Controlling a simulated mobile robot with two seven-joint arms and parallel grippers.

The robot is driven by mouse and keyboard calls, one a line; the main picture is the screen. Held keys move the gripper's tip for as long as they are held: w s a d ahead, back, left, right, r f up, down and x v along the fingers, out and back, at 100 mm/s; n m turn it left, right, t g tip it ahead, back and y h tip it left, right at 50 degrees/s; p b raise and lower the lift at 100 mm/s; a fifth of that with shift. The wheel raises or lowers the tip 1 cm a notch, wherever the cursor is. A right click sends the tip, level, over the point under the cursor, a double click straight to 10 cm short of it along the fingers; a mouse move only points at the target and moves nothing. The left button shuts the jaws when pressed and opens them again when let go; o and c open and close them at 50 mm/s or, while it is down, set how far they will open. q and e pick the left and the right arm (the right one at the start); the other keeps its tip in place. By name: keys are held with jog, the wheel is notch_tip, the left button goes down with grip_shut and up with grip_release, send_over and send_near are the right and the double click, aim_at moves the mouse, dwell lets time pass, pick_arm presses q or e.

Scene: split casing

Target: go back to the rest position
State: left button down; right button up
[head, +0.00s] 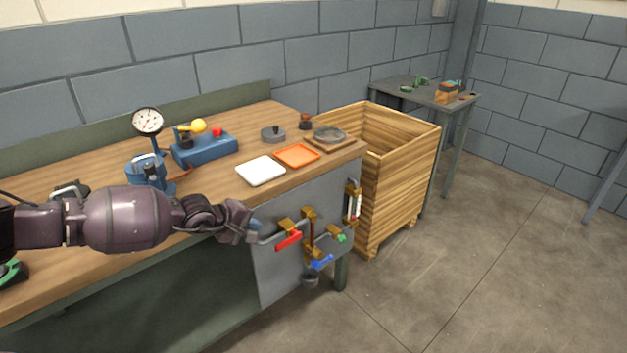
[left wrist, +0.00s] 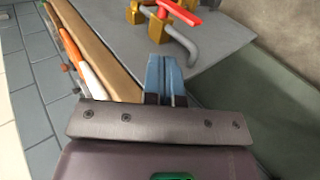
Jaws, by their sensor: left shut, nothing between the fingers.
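My left arm comes in from the left in the head view. Its gripper (head: 254,228) is in front of the workbench's grey side panel, just left of a red-handled valve (head: 289,241). In the left wrist view the blue fingers (left wrist: 165,75) are together with nothing between them. The grey panel (left wrist: 120,40) and the red handle (left wrist: 179,12) with a grey bent pipe (left wrist: 184,45) lie beyond the fingertips. Whether the fingers touch the pipe, I cannot tell. My right gripper is not in view.
The wooden workbench (head: 215,203) carries a dial gauge (head: 147,121), a blue device (head: 205,148), a white tray (head: 260,171) and an orange tray (head: 297,156). A blue-handled valve (head: 322,262) sits low on the panel. A wooden crate (head: 400,185) stands right. The floor at right is clear.

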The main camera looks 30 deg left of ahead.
pick_arm(q)
jog(key=d+r+n+t+h, duration=0.15)
jog(key=d+n, duration=0.25)
jog(key=n, duration=0.6)
jog(key=s+d+r+n+t+h, duration=0.1)
jog(key=d+r+n+t, duration=0.3)
jog(key=n, duration=0.6)
jog(key=d+f+n+t+h, duration=0.1)
jog(key=d+n, duration=0.4)
jog(key=n, duration=0.4)
jog(key=s+d+f+n+g+y, duration=0.1)
jog(key=s+f+n+y, duration=0.1)
jog(key=s+f+n, duration=0.3)
jog(key=s+d+f+n+g+y+p, duration=0.1)
jog(key=s+f+n, duration=0.4)
jog(key=s+n, duration=0.8)
jog(key=s+f+n+g+y, duration=0.2)
jog(key=s+f+n+y, duration=0.2)
jog(key=s+n, duration=0.5)
jog(key=shift+s+d+f+n+g+p, duration=0.4)
jog(key=shift+f+n, duration=0.3)
jog(key=shift+f, duration=0.15)
